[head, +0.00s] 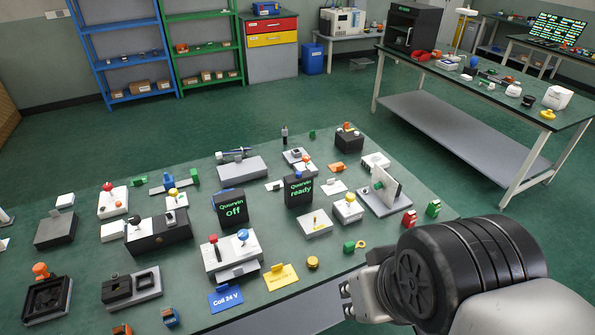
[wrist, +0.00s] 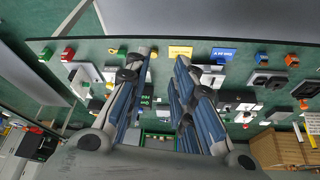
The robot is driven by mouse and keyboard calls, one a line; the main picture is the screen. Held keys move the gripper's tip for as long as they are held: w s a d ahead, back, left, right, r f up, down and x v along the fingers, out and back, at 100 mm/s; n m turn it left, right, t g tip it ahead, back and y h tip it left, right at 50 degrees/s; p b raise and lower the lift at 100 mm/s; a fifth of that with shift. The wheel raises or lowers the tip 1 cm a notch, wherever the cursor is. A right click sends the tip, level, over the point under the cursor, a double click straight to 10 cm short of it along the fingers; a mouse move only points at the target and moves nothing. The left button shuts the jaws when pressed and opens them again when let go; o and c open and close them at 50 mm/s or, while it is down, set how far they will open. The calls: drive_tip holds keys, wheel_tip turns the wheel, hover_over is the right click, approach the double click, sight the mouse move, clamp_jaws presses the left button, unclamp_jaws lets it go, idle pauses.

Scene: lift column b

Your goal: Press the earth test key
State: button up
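A white two-key unit (head: 231,256) stands near the front edge of the bench, with a red handle (head: 213,239) on its left and a blue ball knob (head: 243,235) on its right. In front of it lie a blue label reading "Coil 24 V" (head: 225,299) and a yellow label (head: 281,277) whose text I cannot read. Both labels, yellow (wrist: 180,51) and blue (wrist: 223,54), show in the wrist view. I cannot tell which part is the earth test key. My gripper (wrist: 162,64) has its fingers apart, nothing between them; they hide part of the bench.
Two dark displays, "Quorvin Off" (head: 234,209) and "Quorvin ready" (head: 299,190), stand behind. Several small units crowd the bench (head: 385,232). A yellow round piece (head: 312,262) and a green one with a yellow ring (head: 352,246) lie near the front edge.

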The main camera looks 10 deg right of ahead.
clamp_jaws()
idle(1.3)
